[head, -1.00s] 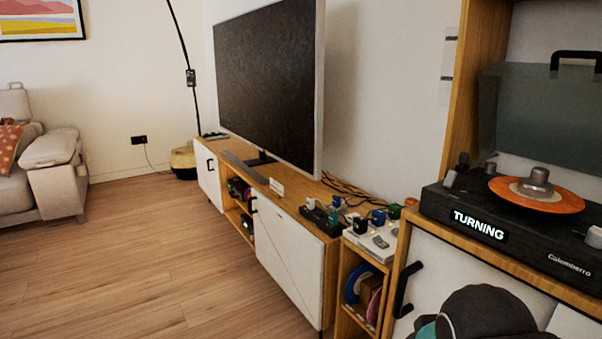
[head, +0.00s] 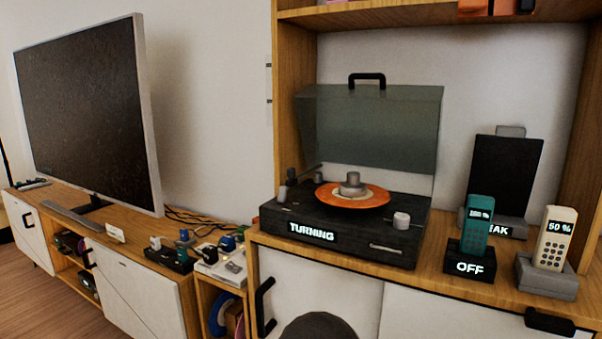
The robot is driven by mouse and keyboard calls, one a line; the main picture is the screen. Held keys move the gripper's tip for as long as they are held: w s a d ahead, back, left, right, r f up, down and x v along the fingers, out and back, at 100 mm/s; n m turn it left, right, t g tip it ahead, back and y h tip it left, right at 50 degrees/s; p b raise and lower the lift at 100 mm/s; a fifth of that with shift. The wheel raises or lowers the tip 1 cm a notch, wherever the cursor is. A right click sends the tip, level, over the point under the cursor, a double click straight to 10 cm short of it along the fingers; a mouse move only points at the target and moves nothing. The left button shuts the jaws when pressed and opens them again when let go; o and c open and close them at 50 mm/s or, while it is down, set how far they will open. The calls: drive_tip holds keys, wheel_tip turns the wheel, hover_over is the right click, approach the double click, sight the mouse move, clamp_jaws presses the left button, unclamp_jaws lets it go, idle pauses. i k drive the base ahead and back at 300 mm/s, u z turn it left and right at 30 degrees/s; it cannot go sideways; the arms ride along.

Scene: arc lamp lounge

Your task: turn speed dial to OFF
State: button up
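A black record player (head: 345,238) stands on the wooden cabinet, its clear lid (head: 375,130) raised at the back. An orange record (head: 368,200) lies on it under a grey centre piece. Its front display (head: 312,234) reads TURNING. A pale round knob (head: 401,220) stands on the top at the front right and looks like the speed dial; its markings are too small to read. A smaller grey knob (head: 282,193) stands at the left edge. My gripper is not in view; only a dark rounded shape shows at the bottom edge.
Right of the player, a teal handset (head: 477,225) stands in a dock (head: 470,262) reading OFF, and a cream handset (head: 553,238) reads 50 %. A dark panel (head: 503,175) stands behind them. A shelf (head: 400,12) hangs above. A television (head: 88,110) is at left.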

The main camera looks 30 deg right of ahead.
sight(401, 220)
drive_tip(key=z, duration=1.3)
